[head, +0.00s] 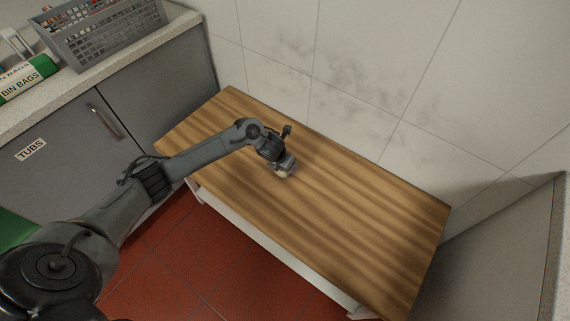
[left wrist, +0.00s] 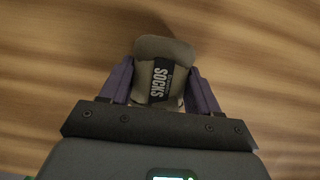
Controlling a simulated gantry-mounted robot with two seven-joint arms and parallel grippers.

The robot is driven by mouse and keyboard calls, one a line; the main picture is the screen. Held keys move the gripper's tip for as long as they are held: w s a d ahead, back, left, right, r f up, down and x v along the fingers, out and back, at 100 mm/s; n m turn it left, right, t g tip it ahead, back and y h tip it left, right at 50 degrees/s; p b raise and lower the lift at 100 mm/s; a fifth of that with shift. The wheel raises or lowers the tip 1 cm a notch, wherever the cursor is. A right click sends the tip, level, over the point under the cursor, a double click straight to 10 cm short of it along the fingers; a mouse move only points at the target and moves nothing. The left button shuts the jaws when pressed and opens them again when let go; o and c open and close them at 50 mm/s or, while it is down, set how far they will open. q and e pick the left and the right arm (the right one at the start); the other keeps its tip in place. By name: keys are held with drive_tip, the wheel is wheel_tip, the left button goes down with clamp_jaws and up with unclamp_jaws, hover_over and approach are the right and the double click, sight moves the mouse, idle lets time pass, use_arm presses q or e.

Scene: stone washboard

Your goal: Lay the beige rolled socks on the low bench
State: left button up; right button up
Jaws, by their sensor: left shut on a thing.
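The beige rolled socks (left wrist: 166,50), with a black "SOCKS" label, sit between the two fingers of my left gripper (left wrist: 161,88) in the left wrist view. The gripper is shut on them. In the head view the left gripper (head: 285,169) points down over the middle of the low bench (head: 350,215), and a small pale part of the socks (head: 286,174) shows under it. The bench has a striped wooden top. The socks are close to the top; I cannot tell whether they touch it. My right gripper is not in view.
A grey counter with a grey basket (head: 105,30), a green-and-white bin bags box (head: 27,78) and a cabinet marked TUBS (head: 31,149) stands at the left. A tiled wall (head: 350,70) runs behind the bench. The bench top is otherwise clear.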

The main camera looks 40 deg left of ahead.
use_arm(q)
drive_tip(key=shift+r, duration=0.1)
drive_tip(key=shift+w+a, duration=0.1)
drive_tip(key=shift+f, duration=0.2)
drive_tip(key=o, duration=1.2)
drive_tip(key=shift+r, duration=0.15)
